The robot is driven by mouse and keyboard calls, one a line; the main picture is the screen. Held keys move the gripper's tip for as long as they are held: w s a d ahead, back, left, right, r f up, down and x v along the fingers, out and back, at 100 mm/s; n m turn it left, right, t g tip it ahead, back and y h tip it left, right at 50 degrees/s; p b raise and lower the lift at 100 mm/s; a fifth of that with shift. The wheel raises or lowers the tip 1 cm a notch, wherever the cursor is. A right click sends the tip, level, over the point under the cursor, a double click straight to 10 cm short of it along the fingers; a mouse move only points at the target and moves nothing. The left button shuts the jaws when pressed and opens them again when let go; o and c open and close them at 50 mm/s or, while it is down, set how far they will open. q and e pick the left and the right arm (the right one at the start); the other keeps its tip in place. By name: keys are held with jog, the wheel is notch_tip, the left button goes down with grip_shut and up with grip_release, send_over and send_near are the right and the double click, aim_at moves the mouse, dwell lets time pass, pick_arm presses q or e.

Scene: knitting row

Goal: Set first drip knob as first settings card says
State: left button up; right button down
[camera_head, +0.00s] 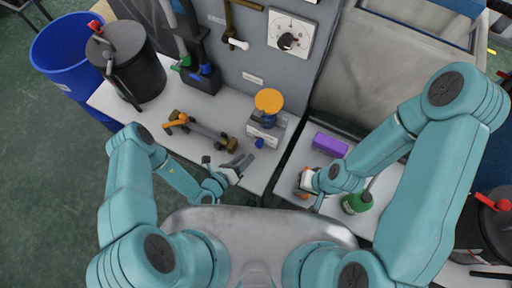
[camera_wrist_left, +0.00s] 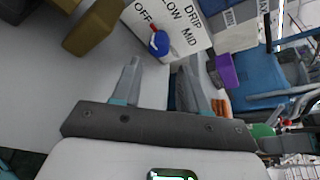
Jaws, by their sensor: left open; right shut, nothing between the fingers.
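The drip knob (camera_wrist_left: 160,44) is blue with a white mark. It sits on a white plate (camera_wrist_left: 182,22) lettered DRIP, OFF, LOW and MID. I cannot tell surely which word the mark points at. In the head view the knob (camera_head: 259,143) is on the front of a small white unit (camera_head: 267,130) with an orange disc on top. My left gripper (camera_head: 242,166) is open and empty, just short of the knob; the knob shows beyond its fingertips (camera_wrist_left: 161,66). My right gripper (camera_head: 306,188) is shut and empty over the right table. No settings card is readable.
A purple block (camera_head: 330,145) and a green bottle (camera_head: 357,202) are near my right gripper. A grey panel (camera_head: 265,58) with a white dial (camera_head: 291,35) stands behind. The left tabletop's front is clear.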

aim_at(257, 147)
pick_arm(q)
jog(key=x, duration=0.2)
jog(key=b+x, duration=0.1)
jog(key=x, duration=0.2)
jog(key=shift+w+f, duration=0.25)
jog(key=shift+f, duration=0.05)
pick_arm(e)
jog(key=shift+x, duration=0.95)
pick_arm(q)
jog(key=shift+w+d, duration=0.25)
jog(key=shift+w, duration=0.05)
pick_arm(e)
jog(key=shift+d+f, duration=0.1)
jog(key=shift+f, duration=0.05)
pick_arm(q)
jog(key=shift+w+d+b, duration=0.2)
jog(key=shift+d+b, duration=0.1)
pick_arm(e)
jog(key=shift+s+d, duration=0.1)
jog(key=shift+s, duration=0.05)
pick_arm(q)
jog(key=shift+w+a, duration=0.1)
jog(key=c, duration=0.7)
jog(key=shift+c, duration=0.2)
